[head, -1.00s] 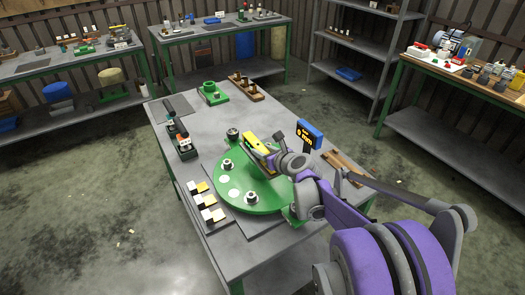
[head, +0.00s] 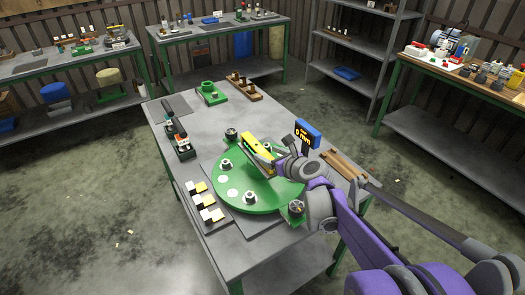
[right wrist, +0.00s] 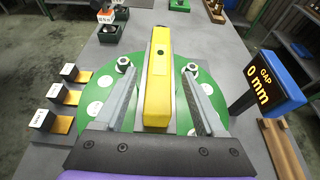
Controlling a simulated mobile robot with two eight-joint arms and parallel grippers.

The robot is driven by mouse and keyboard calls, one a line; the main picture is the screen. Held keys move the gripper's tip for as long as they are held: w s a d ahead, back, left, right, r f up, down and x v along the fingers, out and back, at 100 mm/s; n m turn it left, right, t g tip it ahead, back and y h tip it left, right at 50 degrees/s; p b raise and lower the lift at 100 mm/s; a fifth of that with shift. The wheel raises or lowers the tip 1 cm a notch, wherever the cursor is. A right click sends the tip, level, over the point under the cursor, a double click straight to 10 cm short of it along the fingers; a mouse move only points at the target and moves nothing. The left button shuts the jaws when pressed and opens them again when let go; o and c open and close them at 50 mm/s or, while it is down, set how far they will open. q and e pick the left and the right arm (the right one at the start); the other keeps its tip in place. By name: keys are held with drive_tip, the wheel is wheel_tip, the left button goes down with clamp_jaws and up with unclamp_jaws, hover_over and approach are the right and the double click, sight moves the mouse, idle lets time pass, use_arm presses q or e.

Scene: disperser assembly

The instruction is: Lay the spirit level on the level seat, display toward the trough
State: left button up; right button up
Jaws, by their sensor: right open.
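The yellow spirit level (head: 256,149) lies over the round green plate (head: 232,194), and it fills the middle of the right wrist view (right wrist: 158,85). My right gripper (right wrist: 167,74) is open, with one grey finger on each side of the level and visible gaps between. In the head view, my right gripper (head: 272,163) is at the level's near end and partly covers it. A pale strip shows along the level's left side. The seat under the level is mostly hidden, so I cannot tell how it rests. My left gripper is not in view.
A blue gauge display (head: 307,133) reading "0 mm" stands right of the plate, beside a wooden channel piece (head: 343,164). A green fixture (head: 211,94) and a wooden rack (head: 245,88) stand behind on the grey table (head: 185,210).

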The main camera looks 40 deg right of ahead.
drive_tip(key=d+v, duration=0.1)
drive_tip(key=v, duration=0.6)
drive_tip(key=s+a+f+n+g+y, duration=0.1)
drive_tip(key=s+a+f+n+g, duration=0.1)
drive_tip(key=a+n, duration=0.6)
drive_tip(key=s+a+f+n+g+y, duration=0.1)
drive_tip(key=s+a+f+n, duration=0.4)
drive_tip(key=n, duration=0.6)
drive_tip(key=s+a+f+n+g, duration=0.3)
drive_tip(key=a+f+n+g, duration=0.1)
drive_tip(key=a+n, duration=0.5)
drive_tip(key=shift+s+a+n+y, duration=0.15)
drive_tip(key=shift+a+y, duration=0.05)
drive_tip(key=shift+a, duration=0.25)
drive_tip(key=shift+s+a+n+y, duration=0.15)
drive_tip(key=shift+s+a+y, duration=0.05)
drive_tip(key=shift+a, duration=0.2)
drive_tip(key=s+n, duration=0.1)
drive_tip(key=n, duration=0.2)
drive_tip(key=s+f+n+h, duration=0.1)
drive_tip(key=s+n, duration=0.1)
drive_tip(key=s+a+f+n+g, duration=0.1)
drive_tip(key=n, duration=0.2)
drive_tip(key=shift+s+n, duration=0.25)
drive_tip(key=shift+n, duration=0.05)
